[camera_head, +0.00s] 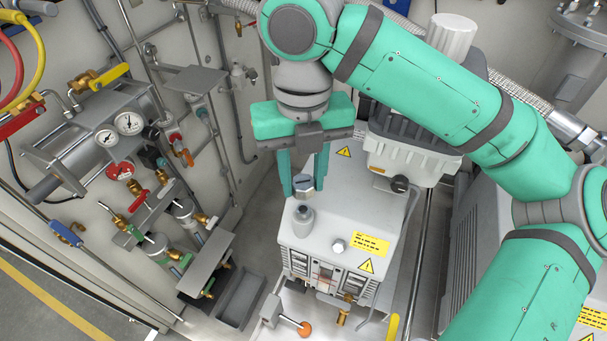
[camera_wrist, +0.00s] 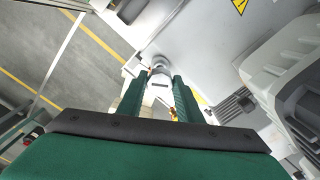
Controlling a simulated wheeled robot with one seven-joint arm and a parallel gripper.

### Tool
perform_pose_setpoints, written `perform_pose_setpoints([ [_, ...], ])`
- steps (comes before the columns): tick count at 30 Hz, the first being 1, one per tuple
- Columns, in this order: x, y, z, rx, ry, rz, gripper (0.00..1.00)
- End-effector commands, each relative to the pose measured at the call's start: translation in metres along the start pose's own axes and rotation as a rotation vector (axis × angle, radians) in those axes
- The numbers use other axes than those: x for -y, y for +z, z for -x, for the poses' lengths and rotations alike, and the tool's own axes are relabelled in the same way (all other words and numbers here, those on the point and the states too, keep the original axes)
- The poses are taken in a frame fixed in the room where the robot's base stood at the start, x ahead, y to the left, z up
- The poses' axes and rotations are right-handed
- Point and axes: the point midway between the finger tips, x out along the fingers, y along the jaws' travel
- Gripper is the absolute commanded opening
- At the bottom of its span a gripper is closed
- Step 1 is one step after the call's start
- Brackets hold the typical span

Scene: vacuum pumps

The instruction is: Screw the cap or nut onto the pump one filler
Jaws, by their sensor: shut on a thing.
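The pump (camera_head: 335,215) is a light grey box with yellow warning labels, below my arm. Its filler (camera_head: 303,222) is a short grey neck standing up near the left of its top. My gripper (camera_head: 304,184) points down with its green fingers closed on a small grey metal cap (camera_head: 305,187). In the head view the cap appears just above the filler in the picture, with a small gap between them; the exact height is hard to tell. In the wrist view a grey round part (camera_wrist: 160,64) shows at my fingertips (camera_wrist: 160,88); the fingers partly hide it.
Gauges and valves (camera_head: 128,125) line the left wall. An orange-knobbed lever (camera_head: 304,329) is in front.

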Motion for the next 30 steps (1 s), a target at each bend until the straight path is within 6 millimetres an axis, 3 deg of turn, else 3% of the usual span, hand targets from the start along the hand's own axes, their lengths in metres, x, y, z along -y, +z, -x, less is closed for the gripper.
perform_pose_setpoints([
  [14, 0.0, -0.001, -0.04, -0.001, 0.002, -0.001, 0.05],
  [30, 0.001, -0.001, -0.047, 0.0, -0.001, -0.002, 0.05],
])
